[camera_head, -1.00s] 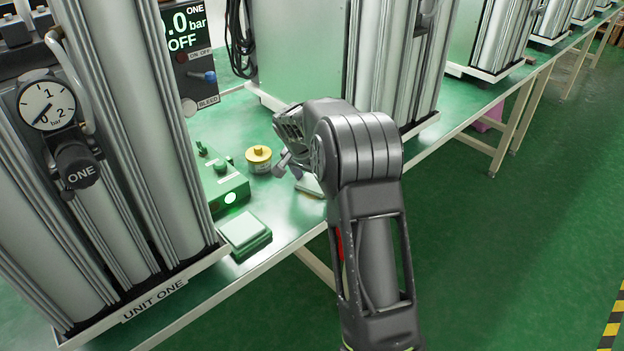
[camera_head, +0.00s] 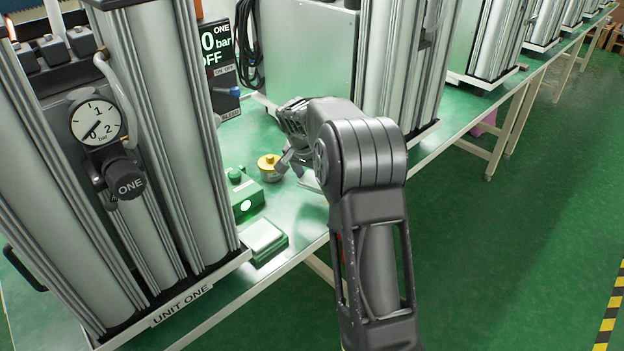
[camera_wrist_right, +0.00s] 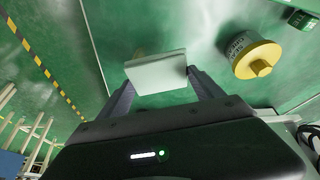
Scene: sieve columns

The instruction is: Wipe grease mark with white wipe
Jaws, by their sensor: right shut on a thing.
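My right gripper (camera_head: 300,172) is over the green bench near its front edge, mostly hidden behind my own wrist in the head view. In the right wrist view, my right gripper (camera_wrist_right: 160,90) is shut on the white wipe (camera_wrist_right: 157,72), a flat pale rectangle between the fingertips. The wipe shows partly in the head view (camera_head: 311,181). A faint brownish smudge (camera_wrist_right: 138,53), perhaps the grease mark, shows on the bench just beyond the wipe. I cannot tell whether the wipe touches the bench. My left gripper is not in view.
A tin with a yellow lid (camera_head: 270,168) stands close beside the right gripper; it also shows in the wrist view (camera_wrist_right: 250,58).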

